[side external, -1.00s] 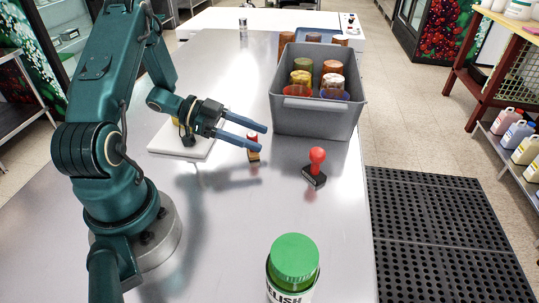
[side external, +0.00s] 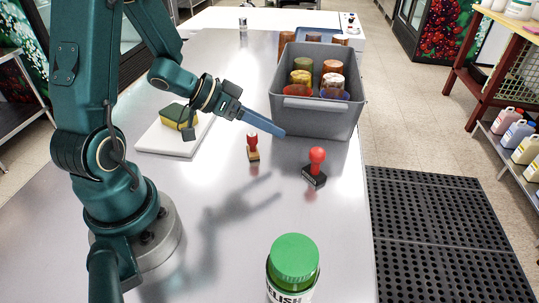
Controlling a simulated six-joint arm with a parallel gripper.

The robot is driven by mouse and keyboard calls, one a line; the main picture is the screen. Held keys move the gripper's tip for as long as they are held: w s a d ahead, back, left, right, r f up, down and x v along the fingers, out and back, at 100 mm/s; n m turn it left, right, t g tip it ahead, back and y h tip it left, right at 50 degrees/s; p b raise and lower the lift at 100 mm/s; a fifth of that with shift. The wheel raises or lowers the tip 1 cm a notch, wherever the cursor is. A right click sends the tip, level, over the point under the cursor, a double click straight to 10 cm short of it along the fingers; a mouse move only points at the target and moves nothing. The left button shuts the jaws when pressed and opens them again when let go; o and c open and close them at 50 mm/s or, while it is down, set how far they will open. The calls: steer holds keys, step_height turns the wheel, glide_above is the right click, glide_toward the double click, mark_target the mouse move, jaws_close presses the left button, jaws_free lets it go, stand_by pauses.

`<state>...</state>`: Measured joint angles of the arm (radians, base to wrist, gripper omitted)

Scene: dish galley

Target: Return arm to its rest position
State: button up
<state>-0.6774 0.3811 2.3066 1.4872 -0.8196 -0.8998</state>
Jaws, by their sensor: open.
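My gripper (side external: 262,124) is at the end of my teal arm, raised above the metal table (side external: 330,230). Its blue fingers point right and slightly down, towards the grey bin's near side. In this view the two fingers overlap almost into one. The gripper is open, with nothing seen between the fingers. Its shadow falls on the table well below it.
A grey bin (side external: 318,121) holds several jars. Two red-handled stamps, one smaller (side external: 253,148) and one larger (side external: 316,168), stand in front of it. A sponge (side external: 177,117) lies on a white board (side external: 167,141). A green-lidded jar (side external: 294,262) stands at the front.

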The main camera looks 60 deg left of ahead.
step_height(320, 180, up, 7)
steer(key=s+a+n+y, duration=0.2)
steer(key=n+y, duration=0.1)
steer(key=y, duration=0.5)
steer(key=s+d+r+m+g+h, duration=0.1)
steer(key=s+d+g+h, duration=0.1)
steer(key=s+d, duration=0.6)
steer(key=s+g, duration=0.1)
steer(key=s, duration=0.1)
steer(key=shift+s+d+r+g+h, duration=0.25)
steer(key=shift+s+r+g+h, duration=0.1)
steer(key=shift+s+g+h, duration=0.05)
